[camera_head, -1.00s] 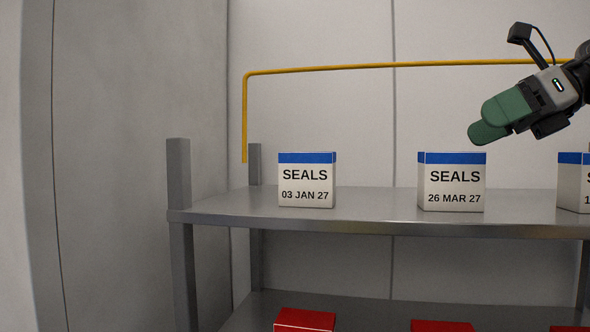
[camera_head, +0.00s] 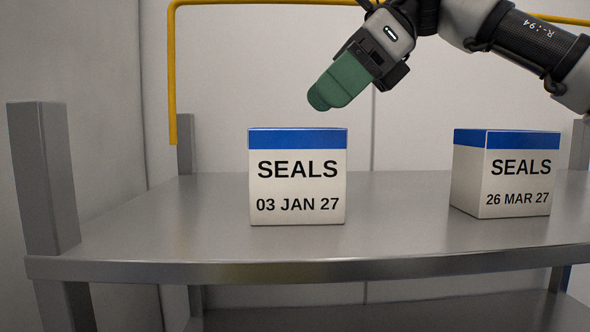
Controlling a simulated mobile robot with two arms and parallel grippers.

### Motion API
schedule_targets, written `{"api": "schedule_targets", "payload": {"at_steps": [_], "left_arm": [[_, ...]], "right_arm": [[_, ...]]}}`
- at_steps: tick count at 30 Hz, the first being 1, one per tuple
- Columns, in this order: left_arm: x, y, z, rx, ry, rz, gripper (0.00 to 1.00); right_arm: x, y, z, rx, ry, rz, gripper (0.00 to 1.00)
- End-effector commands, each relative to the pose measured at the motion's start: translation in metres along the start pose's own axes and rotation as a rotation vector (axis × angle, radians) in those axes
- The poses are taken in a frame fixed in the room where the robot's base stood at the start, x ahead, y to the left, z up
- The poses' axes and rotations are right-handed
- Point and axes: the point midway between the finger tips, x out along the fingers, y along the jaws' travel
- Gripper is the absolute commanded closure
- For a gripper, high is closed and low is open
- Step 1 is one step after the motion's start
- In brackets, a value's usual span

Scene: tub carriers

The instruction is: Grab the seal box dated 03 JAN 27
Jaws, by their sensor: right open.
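The seal box dated 03 JAN 27 (camera_head: 297,180) stands upright on the grey metal shelf, left of the picture's middle. It is white with a blue band along the top, and its label faces me. My right gripper (camera_head: 322,98) has green fingers and hangs above the box, a little right of its middle, pointing down and to the left. It is open and empty, seen side-on so that one finger hides the other. It looks apart from the box. My left gripper is not in view.
Another seal box, dated 26 MAR 27 (camera_head: 517,174), stands to the right with clear shelf between the two. The shelf (camera_head: 330,268) has a post (camera_head: 40,175) at its left front. A yellow rail (camera_head: 172,75) runs behind.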

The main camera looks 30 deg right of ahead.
Motion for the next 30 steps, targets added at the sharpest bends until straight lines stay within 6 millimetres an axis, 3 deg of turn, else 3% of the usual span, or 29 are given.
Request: {"api": "schedule_targets", "payload": {"at_steps": [4,12,18,26,30], "left_arm": [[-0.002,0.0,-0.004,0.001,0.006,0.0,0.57],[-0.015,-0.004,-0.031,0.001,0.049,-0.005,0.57],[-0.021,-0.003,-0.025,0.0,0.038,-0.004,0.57],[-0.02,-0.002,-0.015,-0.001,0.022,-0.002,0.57],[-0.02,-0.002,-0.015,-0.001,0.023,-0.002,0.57]], "right_arm": [[0.01,0.0,-0.001,0.001,0.0,0.002,0.0],[0.036,0.001,-0.007,0.002,0.0,0.003,0.0],[0.058,0.0,-0.008,0.002,-0.001,0.0,0.0],[0.061,0.0,-0.009,0.003,-0.003,-0.002,0.0],[0.06,0.0,-0.009,0.003,-0.003,-0.001,0.21]]}}
